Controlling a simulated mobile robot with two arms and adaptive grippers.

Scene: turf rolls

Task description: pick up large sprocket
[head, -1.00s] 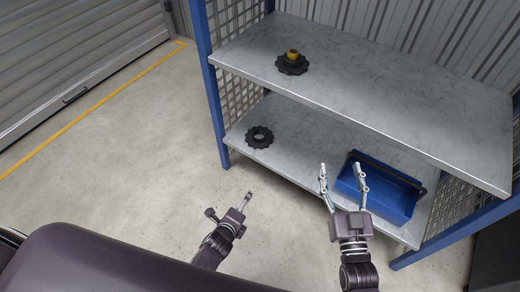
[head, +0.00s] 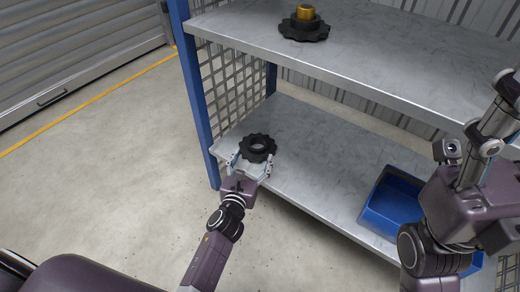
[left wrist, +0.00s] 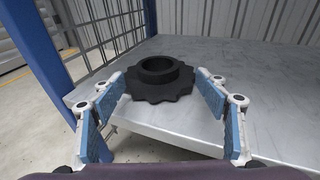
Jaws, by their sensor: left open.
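A black toothed sprocket (head: 258,156) with a raised, open hub lies flat near the left front corner of the lower shelf. It also shows in the left wrist view (left wrist: 158,86). My left gripper (head: 251,163) is open at its front side, with one finger to each side of its near edge; contact is not clear. Another black sprocket (head: 304,32) with a brass-coloured piece on its hub lies on the upper shelf. I cannot tell for sure which sprocket is larger. My right gripper (head: 495,115) is raised at the right edge, its fingertips unclear.
The lower metal shelf (head: 325,165) is bare between the sprocket and a blue bin (head: 392,205). The upper shelf (head: 390,65) overhangs it. A blue post (head: 194,95) and a mesh side panel stand just left of the sprocket.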

